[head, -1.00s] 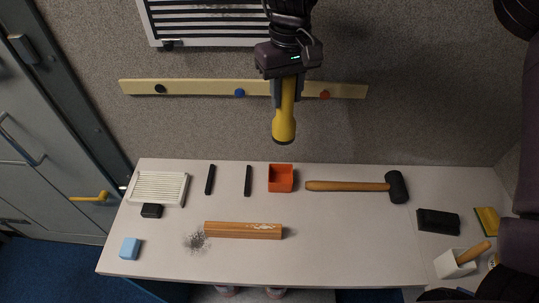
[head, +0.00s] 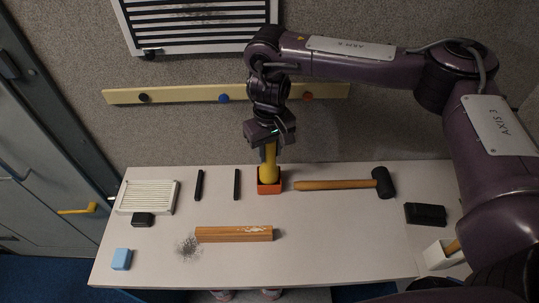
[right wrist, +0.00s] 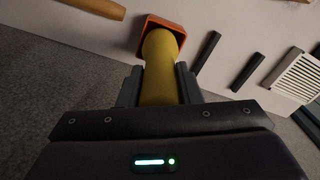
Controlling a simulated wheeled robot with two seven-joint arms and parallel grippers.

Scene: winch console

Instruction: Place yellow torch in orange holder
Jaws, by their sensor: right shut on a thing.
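The yellow torch (head: 268,166) is upright, head down, with its lower end inside the orange holder (head: 269,187) on the table. My right gripper (head: 270,150) is shut on the upper part of the torch, above the holder. In the right wrist view the torch (right wrist: 159,70) runs from between the fingers (right wrist: 159,88) into the opening of the orange holder (right wrist: 148,24). Whether the torch touches the holder's bottom is hidden. My left gripper is not in view.
A mallet (head: 335,185) lies right of the holder and two black bars (head: 237,184) lie left of it. A wooden block (head: 234,234) lies in front. A wall rail (head: 190,96) with coloured knobs runs behind. A dark block (head: 425,214) sits at right.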

